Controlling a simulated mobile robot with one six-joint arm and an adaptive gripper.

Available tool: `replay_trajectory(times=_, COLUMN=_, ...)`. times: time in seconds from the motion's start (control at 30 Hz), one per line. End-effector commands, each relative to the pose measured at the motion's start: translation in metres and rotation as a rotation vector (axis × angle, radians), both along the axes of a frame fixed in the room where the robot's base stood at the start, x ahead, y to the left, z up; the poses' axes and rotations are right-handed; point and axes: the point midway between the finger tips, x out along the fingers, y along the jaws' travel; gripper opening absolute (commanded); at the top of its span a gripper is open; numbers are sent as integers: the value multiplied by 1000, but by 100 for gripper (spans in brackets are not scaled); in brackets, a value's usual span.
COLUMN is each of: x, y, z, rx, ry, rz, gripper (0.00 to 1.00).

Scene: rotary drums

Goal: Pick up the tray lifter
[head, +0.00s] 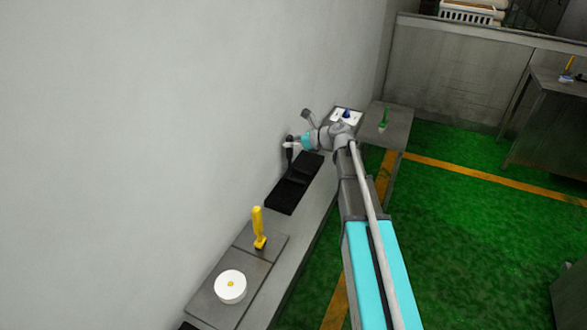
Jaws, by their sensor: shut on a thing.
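My gripper (291,145) is at the far end of my outstretched arm, close to the wall and above the far end of the black trays. It is shut on a dark, upright, handle-like thing (289,156), which I take to be the tray lifter. The thing is small in the picture, and I cannot tell whether its lower end touches the black tray (284,195) or hangs just above it.
A narrow bench (312,215) runs along the wall. Nearer on it are a yellow-handled tool (258,228) and a white round drum (230,287). Beyond my gripper are a white plate with a blue knob (346,114) and a green tool (383,121).

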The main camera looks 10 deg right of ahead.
Motion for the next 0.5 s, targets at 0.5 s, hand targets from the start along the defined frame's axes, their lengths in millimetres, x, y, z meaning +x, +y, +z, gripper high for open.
replay_trajectory(times=0.5, x=0, y=0, z=5, rx=0, ry=0, rz=0, gripper=0)
